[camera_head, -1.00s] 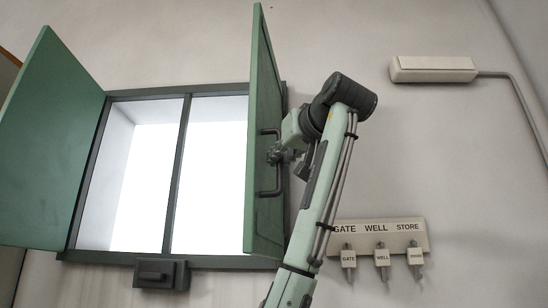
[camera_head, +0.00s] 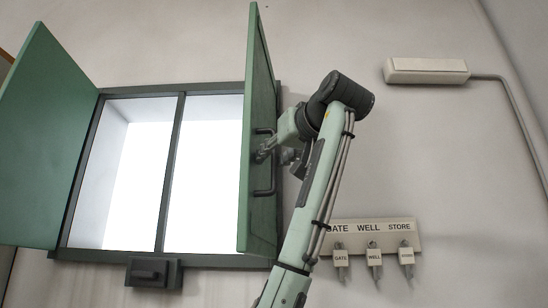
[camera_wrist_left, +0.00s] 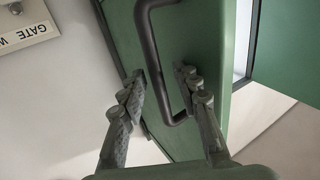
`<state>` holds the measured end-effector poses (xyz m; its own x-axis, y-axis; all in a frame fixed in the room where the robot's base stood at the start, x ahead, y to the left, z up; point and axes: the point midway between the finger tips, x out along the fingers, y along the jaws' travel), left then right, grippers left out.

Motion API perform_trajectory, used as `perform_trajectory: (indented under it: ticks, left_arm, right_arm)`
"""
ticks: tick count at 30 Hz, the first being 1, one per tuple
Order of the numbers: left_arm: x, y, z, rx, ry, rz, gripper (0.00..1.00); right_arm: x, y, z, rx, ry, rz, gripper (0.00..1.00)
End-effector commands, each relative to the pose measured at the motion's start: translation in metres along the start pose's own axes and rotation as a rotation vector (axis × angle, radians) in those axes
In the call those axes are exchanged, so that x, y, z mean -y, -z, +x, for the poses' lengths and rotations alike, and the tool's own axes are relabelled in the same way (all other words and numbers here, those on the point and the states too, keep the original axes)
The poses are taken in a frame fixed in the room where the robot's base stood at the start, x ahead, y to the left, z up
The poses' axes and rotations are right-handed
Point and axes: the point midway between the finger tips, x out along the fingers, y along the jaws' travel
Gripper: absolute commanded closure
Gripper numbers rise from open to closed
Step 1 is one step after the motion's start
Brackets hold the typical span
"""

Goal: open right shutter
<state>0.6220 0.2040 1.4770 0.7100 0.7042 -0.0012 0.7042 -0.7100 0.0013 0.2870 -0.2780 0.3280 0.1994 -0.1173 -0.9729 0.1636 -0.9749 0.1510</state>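The right shutter (camera_head: 259,90) is a green panel standing out from the right side of the window frame in the head view, swung well open. Its dark bar handle (camera_head: 271,180) is on the face turned to the right; the handle also shows in the left wrist view (camera_wrist_left: 150,50). My left gripper (camera_head: 262,154) is at the handle's upper part in the head view. In the left wrist view its two fingers (camera_wrist_left: 160,95) are spread apart, with the bar running between them, nearer the right finger. Firm contact cannot be told. My right gripper is out of view.
The green left shutter (camera_head: 45,140) also stands open. A dark box (camera_head: 153,272) is below the window sill. Right of my arm are a labelled key board (camera_head: 405,239) with several hanging tags and a pale wall box (camera_head: 427,71) with a conduit.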

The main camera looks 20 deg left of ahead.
Motion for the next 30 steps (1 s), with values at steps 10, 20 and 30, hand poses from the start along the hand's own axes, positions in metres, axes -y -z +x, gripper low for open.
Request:
perform_trajectory:
  ticks: [10,20,30]
  left_arm:
    - [-0.001,0.001,-0.061,-0.003,-0.004,-0.001,0.68]
    - [0.0,0.0,-0.113,-0.001,-0.002,0.0,0.68]
    - [0.0,0.0,-0.119,0.0,0.0,0.0,0.68]
  right_arm:
    - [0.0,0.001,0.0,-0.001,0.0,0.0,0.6]
    - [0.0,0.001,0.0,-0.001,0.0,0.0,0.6]
    - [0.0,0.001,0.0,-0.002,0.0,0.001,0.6]
